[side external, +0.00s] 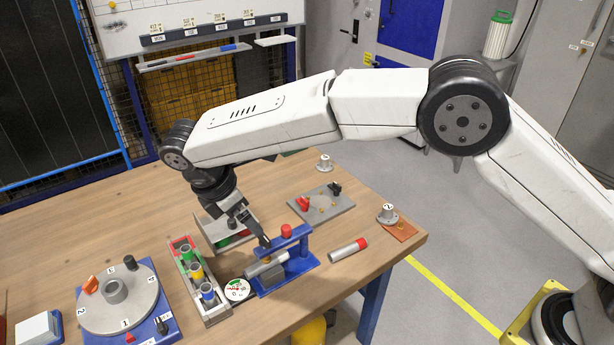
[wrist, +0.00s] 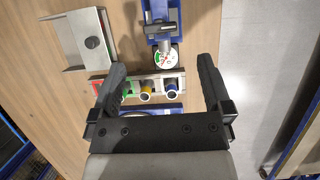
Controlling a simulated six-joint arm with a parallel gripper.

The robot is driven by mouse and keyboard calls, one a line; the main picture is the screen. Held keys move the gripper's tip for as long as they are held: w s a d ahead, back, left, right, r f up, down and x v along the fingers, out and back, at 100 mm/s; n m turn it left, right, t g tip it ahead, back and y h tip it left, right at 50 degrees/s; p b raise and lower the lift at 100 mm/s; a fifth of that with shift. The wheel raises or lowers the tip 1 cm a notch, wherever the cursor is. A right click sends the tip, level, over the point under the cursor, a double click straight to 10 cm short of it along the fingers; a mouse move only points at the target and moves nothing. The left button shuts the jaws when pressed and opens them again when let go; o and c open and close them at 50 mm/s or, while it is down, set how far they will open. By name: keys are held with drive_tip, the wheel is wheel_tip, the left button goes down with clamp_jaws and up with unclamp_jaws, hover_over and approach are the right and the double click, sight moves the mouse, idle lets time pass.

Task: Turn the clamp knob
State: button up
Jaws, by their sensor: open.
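A blue clamp fixture (side external: 290,272) stands on the wooden bench, with a red knob (side external: 286,230) on top and a grey cylinder (side external: 266,265) lying in it. I cannot tell for sure which knob is the clamp knob.
A rack (side external: 200,285) with green, yellow and blue-topped tubes stands left of the fixture, beside a round dial (side external: 237,290). A grey plate (side external: 322,204), a red-ended cylinder (side external: 347,251) and a metal tray (side external: 212,232) lie nearby.

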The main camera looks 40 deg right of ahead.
sight(263, 236)
drive_tip(key=shift+x, duration=3.9)
drive_tip(key=c, duration=1.3)
drive_tip(key=shift+m, duration=0.4)
drive_tip(key=shift+w+r+m+g+y, duration=0.15)
drive_tip(key=shift+m+g, duration=0.4)
drive_tip(key=shift+m, duration=0.7)
drive_tip(key=shift+s+f+m+g+y, duration=0.1)
drive_tip(key=shift+m+g+y, duration=0.3)
drive_tip(key=shift+m, duration=0.85)
drive_tip(key=o, duration=1.3)
